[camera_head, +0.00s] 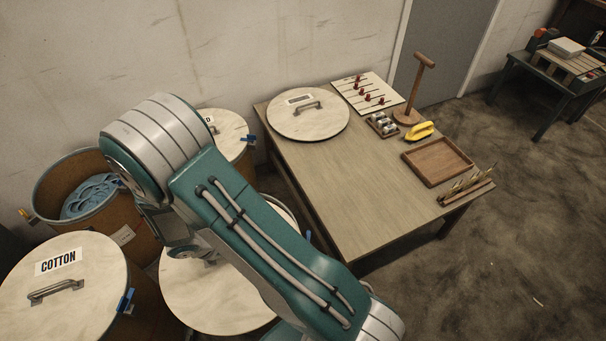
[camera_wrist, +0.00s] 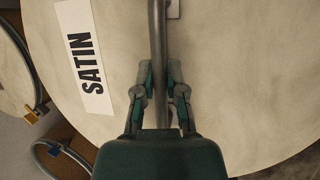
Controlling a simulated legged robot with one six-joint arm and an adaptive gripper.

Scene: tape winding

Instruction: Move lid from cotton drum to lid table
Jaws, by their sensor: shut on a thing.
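The cotton drum's lid (camera_head: 95,298), pale and round with a bar handle and a COTTON label, sits on its drum (camera_head: 150,305) at the lower left. My gripper (camera_wrist: 165,92) is shut on the bar handle (camera_wrist: 157,35) of a different lid, whose label reads SATIN (camera_wrist: 83,58). This satin lid (camera_wrist: 235,75) also shows in the head view (camera_head: 220,300), partly hidden under my arm. I cannot tell whether it rests on its drum or is raised. A wooden table (camera_head: 370,185) holds another round lid (camera_head: 308,122) with a handle at its far left corner.
An open brown drum (camera_head: 60,185) with coiled blue material (camera_head: 92,197) stands behind the cotton drum. Another lidded drum (camera_head: 232,128) is by the wall. The table also holds a pegged board (camera_head: 345,92), a wooden stand (camera_head: 418,85) and a tray (camera_head: 437,162). Its near left part is bare.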

